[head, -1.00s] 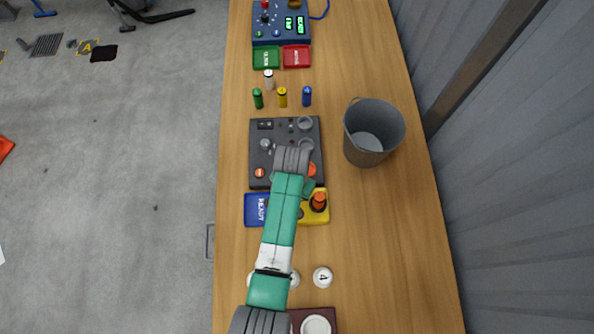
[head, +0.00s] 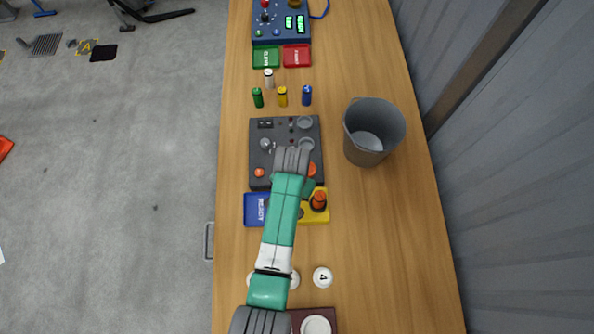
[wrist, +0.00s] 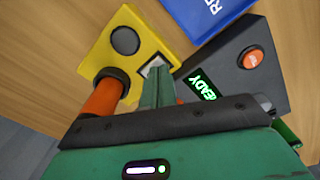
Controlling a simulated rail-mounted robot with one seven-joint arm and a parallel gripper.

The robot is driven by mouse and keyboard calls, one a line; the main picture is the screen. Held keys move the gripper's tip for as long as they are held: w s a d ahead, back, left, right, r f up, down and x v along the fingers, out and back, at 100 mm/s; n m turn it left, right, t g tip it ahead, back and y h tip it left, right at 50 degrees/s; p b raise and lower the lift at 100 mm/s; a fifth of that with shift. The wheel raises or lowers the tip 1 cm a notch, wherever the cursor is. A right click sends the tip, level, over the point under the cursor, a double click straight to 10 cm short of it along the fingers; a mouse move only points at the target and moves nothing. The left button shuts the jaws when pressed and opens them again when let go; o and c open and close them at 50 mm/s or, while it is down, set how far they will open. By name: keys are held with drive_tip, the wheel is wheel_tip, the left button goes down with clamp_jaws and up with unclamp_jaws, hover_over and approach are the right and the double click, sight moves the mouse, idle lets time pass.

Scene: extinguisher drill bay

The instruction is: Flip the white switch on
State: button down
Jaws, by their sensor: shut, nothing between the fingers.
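In the wrist view the white switch (wrist: 153,65) is a small pale piece at the edge of a yellow box (wrist: 108,30). My gripper's fingers (wrist: 157,78) are green and closed together with nothing between them. Their tips are right at the switch and cover part of it; I cannot tell whether they touch it or which way it is set. In the head view the yellow box (head: 322,216) shows beside my arm, the switch is hidden, and part of my gripper (head: 308,187) shows.
The yellow box carries an orange handle (wrist: 103,97) and a dark round button (wrist: 125,40). Close by is a dark panel (wrist: 225,62) with a lit READY display and an orange button (wrist: 252,58).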

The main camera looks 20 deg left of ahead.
drive_tip(key=shift+f+b, duration=0.4)
drive_tip(key=shift+f, duration=0.2)
wheel_tip(320, 180, up, 7)
drive_tip(key=p, duration=0.7)
idle(0.5)
